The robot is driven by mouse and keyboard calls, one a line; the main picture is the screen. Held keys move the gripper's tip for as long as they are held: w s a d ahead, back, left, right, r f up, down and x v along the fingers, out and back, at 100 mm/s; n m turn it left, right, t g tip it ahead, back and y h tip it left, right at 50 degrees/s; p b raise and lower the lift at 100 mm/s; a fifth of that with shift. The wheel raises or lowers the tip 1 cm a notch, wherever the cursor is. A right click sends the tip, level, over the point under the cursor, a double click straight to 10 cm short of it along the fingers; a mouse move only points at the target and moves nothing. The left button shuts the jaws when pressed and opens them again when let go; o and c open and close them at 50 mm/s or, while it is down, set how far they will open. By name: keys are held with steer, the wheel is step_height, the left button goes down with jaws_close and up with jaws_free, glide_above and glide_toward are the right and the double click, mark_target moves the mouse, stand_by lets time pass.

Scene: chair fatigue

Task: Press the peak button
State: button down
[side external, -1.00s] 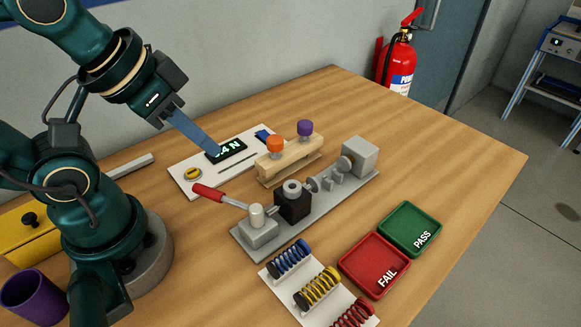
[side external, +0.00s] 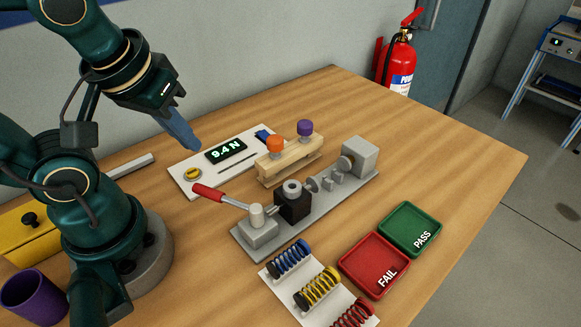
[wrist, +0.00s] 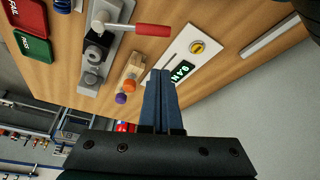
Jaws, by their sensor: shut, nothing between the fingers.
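A white panel (side external: 180,163) lies on the table and carries a dark display (side external: 226,151) reading "9.4 N" in green. A round yellow button (side external: 192,174) with a dark mark sits near the panel's left end; its label is too small to read. It also shows in the wrist view (wrist: 197,47). My gripper (side external: 194,146) is shut and empty, with its blue-grey fingers pointing down over the panel. The fingertips appear above the panel, apart from the button. In the wrist view the fingers (wrist: 160,76) lie together, left of the display.
A metal fixture (side external: 300,213) with a red-handled lever (side external: 208,192) stands in front of the panel. A wooden block (side external: 290,164) with orange and purple knobs is to the right. Springs, red and green trays (side external: 409,229) lie nearer the front.

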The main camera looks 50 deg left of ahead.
steer(key=a+f+n+g+y, duration=0.1)
steer(key=a+n+g+y, duration=0.2)
steer(key=a+n, duration=0.15)
steer(key=g+y, duration=0.2)
steer(key=y, duration=0.2)
glide_above(194, 175)
steer(key=shift+f, duration=1.05)
steer(key=shift+n, duration=0.25)
steer(key=shift+d+f, duration=0.1)
steer(key=shift+f, duration=4.3)
steer(key=shift+f, duration=0.1)
steer(key=shift+f, duration=0.3)
